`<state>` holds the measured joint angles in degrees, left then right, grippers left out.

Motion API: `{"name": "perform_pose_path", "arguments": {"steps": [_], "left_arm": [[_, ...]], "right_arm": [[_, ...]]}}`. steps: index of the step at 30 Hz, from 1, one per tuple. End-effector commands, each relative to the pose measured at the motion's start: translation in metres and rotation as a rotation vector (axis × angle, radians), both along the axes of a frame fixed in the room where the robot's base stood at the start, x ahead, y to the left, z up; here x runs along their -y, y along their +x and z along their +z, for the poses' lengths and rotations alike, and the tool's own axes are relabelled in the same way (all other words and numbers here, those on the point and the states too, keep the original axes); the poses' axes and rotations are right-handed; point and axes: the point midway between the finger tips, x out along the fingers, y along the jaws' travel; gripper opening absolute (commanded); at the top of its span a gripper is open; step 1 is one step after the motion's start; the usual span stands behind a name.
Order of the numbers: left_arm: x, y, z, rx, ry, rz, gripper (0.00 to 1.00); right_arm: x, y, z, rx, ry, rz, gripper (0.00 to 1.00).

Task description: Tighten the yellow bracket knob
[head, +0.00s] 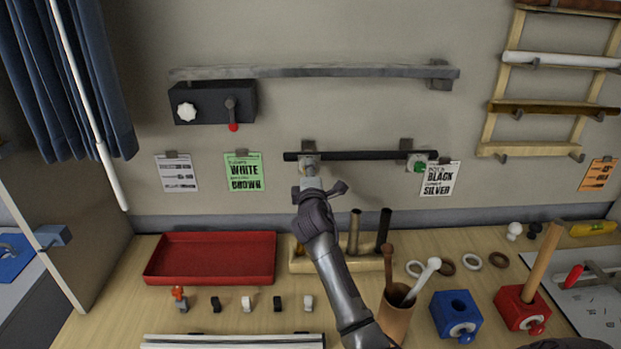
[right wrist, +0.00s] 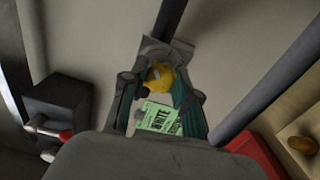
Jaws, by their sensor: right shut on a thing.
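The yellow bracket knob (right wrist: 160,76) shows in the right wrist view between the two fingers of my right gripper (right wrist: 158,92), which is shut on it. In the head view my right gripper (head: 309,182) reaches up to the left bracket (head: 308,146) of the black rod (head: 360,155) on the wall, and hides the yellow knob there. A green knob (head: 419,165) sits on the right bracket of the same rod. My left gripper is not in view.
A grey rail (head: 330,72) runs above, with a dark box (head: 212,103) bearing a white knob and red-tipped lever. Below stand a red tray (head: 212,258), a wooden holder (head: 360,262) with upright rods, a brown cup (head: 396,315) and a blue block (head: 453,312).

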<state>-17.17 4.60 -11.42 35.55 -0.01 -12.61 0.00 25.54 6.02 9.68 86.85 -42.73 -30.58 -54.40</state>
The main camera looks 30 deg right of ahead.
Motion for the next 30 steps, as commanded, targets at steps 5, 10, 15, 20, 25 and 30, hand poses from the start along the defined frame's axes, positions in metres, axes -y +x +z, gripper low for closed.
{"name": "perform_pose_path", "arguments": {"steps": [5, 10, 15, 20, 25, 30], "left_arm": [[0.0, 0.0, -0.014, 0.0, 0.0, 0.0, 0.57], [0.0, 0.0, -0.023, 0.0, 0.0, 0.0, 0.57], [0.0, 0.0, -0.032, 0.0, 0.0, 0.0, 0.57], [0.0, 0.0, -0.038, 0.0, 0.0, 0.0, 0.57], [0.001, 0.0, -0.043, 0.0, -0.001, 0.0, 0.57], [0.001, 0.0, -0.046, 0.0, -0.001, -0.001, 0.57]], "right_arm": [[0.0, 0.0, -0.004, 0.09, 0.147, 0.0, 0.0], [0.0, 0.0, -0.003, 0.175, 0.285, 0.0, 0.0], [-0.001, 0.0, -0.003, 0.256, 0.417, 0.001, 0.0], [-0.001, 0.0, -0.003, 0.321, 0.524, 0.001, 0.0], [-0.001, 0.0, -0.002, 0.376, 0.613, 0.0, 0.0], [-0.001, 0.0, -0.002, 0.412, 0.673, 0.001, 0.0]]}}
